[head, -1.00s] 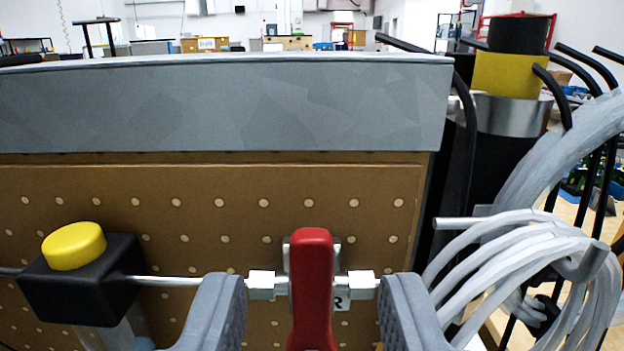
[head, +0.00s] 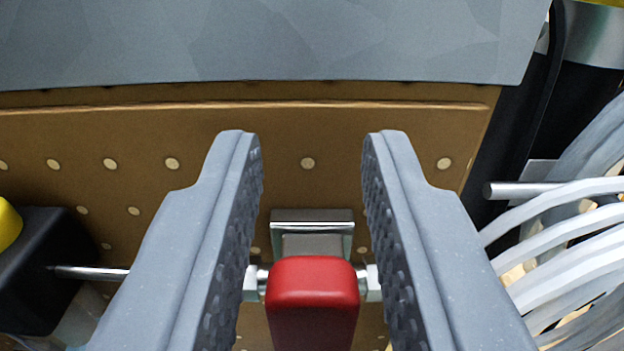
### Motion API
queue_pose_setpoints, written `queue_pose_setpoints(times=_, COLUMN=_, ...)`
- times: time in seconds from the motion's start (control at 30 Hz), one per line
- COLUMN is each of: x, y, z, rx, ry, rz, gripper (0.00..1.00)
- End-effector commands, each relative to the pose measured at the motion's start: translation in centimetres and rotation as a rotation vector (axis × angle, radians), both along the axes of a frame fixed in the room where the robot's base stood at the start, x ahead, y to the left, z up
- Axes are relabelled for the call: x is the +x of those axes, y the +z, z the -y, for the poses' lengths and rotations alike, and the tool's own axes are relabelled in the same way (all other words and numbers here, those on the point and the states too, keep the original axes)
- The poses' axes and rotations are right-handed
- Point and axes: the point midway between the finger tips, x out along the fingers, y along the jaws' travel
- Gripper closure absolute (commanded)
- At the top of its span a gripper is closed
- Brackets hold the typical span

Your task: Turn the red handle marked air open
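The red handle (head: 313,300) is at the bottom centre of the head view, seen from above and close up. It sits in front of a metal valve body (head: 312,230) with metal fittings on both sides. My gripper (head: 312,160) is open, with one grey finger on each side of the handle. There is a visible gap between the handle and each finger. The fingertips reach past the handle toward the panel. The lower part of the handle is cut off by the frame, and no air label shows.
A brown perforated panel (head: 308,125) stands behind the valve, with a grey slab (head: 270,40) above it. A black block with a yellow button (head: 8,225) is at left on a thin metal pipe (head: 90,272). Coiled white tubing (head: 570,250) hangs close at right.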

Motion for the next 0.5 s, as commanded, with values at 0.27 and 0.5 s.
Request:
queue_pose_setpoints(times=0.27, x=-0.01, y=-0.02, z=-0.01, rx=-0.002, ry=0.000, rz=0.000, gripper=1.00)
queue_pose_setpoints(times=0.5, x=-0.01, y=-0.06, z=-0.25, rx=-0.051, ry=0.000, rz=0.000, gripper=1.00)
